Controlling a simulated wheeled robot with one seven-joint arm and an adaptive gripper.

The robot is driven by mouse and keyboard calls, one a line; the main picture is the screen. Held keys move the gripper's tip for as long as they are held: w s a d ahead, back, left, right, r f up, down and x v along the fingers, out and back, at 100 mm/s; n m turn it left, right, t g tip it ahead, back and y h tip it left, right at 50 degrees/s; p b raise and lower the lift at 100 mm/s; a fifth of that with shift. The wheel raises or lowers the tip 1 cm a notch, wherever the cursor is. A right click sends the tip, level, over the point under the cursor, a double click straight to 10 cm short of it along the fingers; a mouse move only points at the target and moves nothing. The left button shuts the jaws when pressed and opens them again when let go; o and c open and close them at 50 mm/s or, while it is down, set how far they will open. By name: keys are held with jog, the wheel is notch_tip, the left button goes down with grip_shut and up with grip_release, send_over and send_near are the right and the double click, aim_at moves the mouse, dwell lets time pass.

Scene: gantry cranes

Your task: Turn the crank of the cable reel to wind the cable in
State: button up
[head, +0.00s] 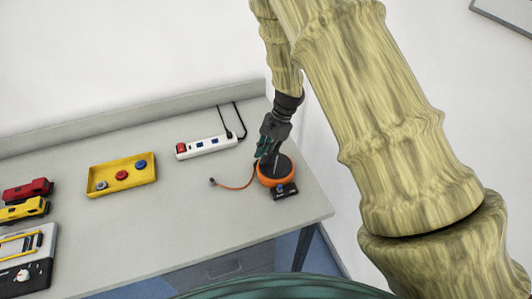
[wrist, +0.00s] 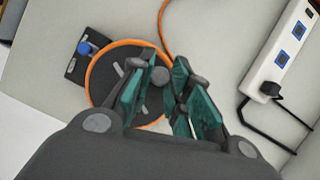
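The cable reel (head: 275,172) is an orange drum with a dark top, near the right end of the table. In the wrist view its dark disc (wrist: 104,72) and orange rim show. A round grey knob (wrist: 160,76), apparently the crank handle, shows between my fingertips. The orange cable (head: 236,187) runs out to the left and ends in a small dark plug (head: 212,181). My gripper (head: 265,152) points down over the reel. In the wrist view its teal fingers (wrist: 161,82) are apart, on either side of the knob; no firm contact is visible. The fingers hide part of the disc.
A black base with a blue knob (head: 280,187) adjoins the reel. A white power strip (head: 207,147) with black cords lies behind it. A yellow tray (head: 109,181) with buttons and red and yellow toy cars (head: 28,190) are to the left. The front middle of the table is clear.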

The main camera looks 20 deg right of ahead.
grip_shut()
jog(key=shift+s+n, duration=0.1)
jog(key=shift+n, duration=0.5)
jog(key=o, duration=0.7)
grip_release()
jog(key=v, duration=1.2)
jog(key=shift+w+g, duration=0.25)
jog(key=shift+g, duration=0.05)
jog(key=shift+a, duration=0.1)
